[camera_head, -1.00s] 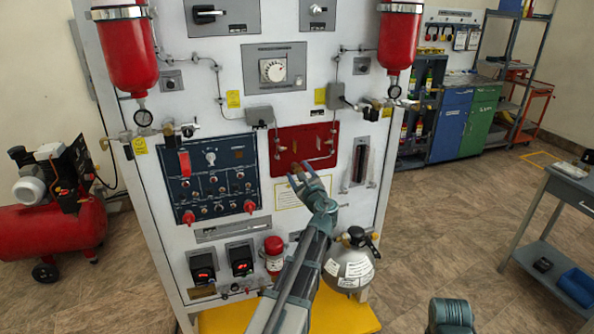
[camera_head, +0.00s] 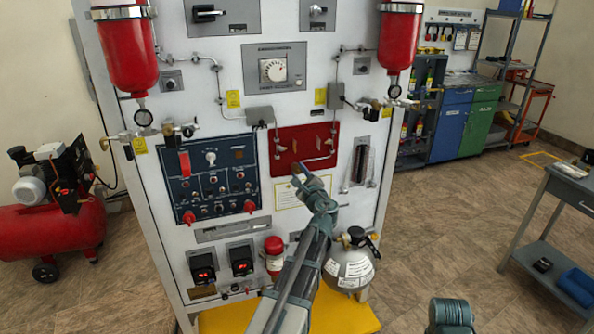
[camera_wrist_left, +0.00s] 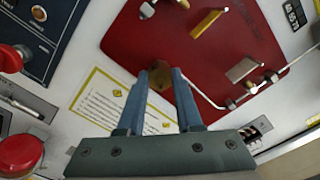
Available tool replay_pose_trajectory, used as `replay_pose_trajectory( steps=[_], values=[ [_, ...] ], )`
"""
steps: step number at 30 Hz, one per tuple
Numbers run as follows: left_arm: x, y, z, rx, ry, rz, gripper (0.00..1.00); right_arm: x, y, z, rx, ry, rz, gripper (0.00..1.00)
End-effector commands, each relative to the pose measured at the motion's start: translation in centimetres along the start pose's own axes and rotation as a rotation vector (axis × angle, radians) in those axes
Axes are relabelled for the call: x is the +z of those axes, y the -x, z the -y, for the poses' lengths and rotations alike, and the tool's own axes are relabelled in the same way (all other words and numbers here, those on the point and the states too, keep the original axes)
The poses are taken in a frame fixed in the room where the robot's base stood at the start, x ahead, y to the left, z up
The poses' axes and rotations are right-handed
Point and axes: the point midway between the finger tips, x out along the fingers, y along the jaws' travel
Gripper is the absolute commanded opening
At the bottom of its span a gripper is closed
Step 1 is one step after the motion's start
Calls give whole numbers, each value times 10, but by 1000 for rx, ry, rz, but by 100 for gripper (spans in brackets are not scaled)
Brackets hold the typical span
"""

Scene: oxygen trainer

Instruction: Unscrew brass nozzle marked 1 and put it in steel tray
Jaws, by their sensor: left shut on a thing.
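My left gripper (camera_head: 300,176) is in front of the lower edge of the red panel (camera_head: 285,155) on the white trainer. In the left wrist view, the fingers of my left gripper (camera_wrist_left: 160,88) are shut on a brass nozzle (camera_wrist_left: 160,80). It overlaps the red panel's lower edge there; I cannot tell whether it still touches the panel. Its number mark is not readable. I cannot make out a steel tray. My right gripper is not in view; only a rounded part of my right arm shows at the bottom.
A blue control panel (camera_head: 210,180) with red knobs is left of the red panel. A grey gas cylinder (camera_head: 350,265) stands low by my left arm. A grey table (camera_head: 570,190) is at the right edge. Open floor lies between trainer and table.

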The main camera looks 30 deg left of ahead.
Motion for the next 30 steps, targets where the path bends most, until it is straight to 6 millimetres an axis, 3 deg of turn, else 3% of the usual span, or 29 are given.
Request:
replay_pose_trajectory(
  steps=[11,21,30],
  values=[
    [0,0,0,0,51,-1,0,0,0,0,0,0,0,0],
    [0,0,0,0,329,-1,0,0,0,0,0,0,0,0],
    [0,0,0,0,346,-1,0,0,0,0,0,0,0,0]
  ],
)
